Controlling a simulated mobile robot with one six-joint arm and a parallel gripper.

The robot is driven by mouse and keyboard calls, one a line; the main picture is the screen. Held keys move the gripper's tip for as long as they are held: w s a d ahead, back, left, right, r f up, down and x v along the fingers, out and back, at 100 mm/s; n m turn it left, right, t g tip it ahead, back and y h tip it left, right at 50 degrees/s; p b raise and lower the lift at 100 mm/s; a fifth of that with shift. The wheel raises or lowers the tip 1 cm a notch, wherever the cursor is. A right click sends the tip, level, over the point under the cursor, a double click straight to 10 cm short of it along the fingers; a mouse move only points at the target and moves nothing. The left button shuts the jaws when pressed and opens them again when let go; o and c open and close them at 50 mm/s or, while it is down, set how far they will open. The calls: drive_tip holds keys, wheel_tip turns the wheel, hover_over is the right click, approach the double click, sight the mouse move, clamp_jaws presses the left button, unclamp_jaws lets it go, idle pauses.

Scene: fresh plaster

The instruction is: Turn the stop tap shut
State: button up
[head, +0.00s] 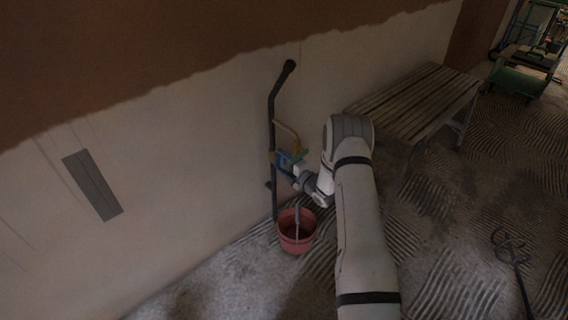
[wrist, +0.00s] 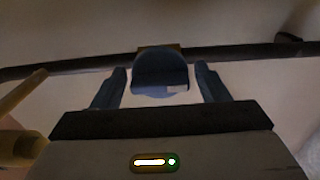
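The stop tap shows in the head view as a blue handle (head: 287,158) on a dark upright pipe (head: 272,130) against the wall. In the wrist view the rounded blue handle (wrist: 160,68) sits in front of a brass-coloured body on the dark pipe (wrist: 90,63). My gripper (head: 292,170) is at the tap, reaching in from the right. In the wrist view my gripper (wrist: 161,82) has its two fingers apart, one on each side of the handle, with a gap on both sides. How deep the handle lies between the fingers is hard to tell.
A brass-coloured branch pipe (head: 287,128) bends out beside the tap; a yellow piece (wrist: 20,95) is close at left in the wrist view. A pink bucket (head: 296,246) stands below. A slatted bench (head: 415,98) is at right, and a whisk-like tool (head: 512,250) is on the combed floor.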

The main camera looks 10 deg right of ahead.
drive_tip(key=c, duration=0.8)
drive_tip(key=shift+o, duration=0.2)
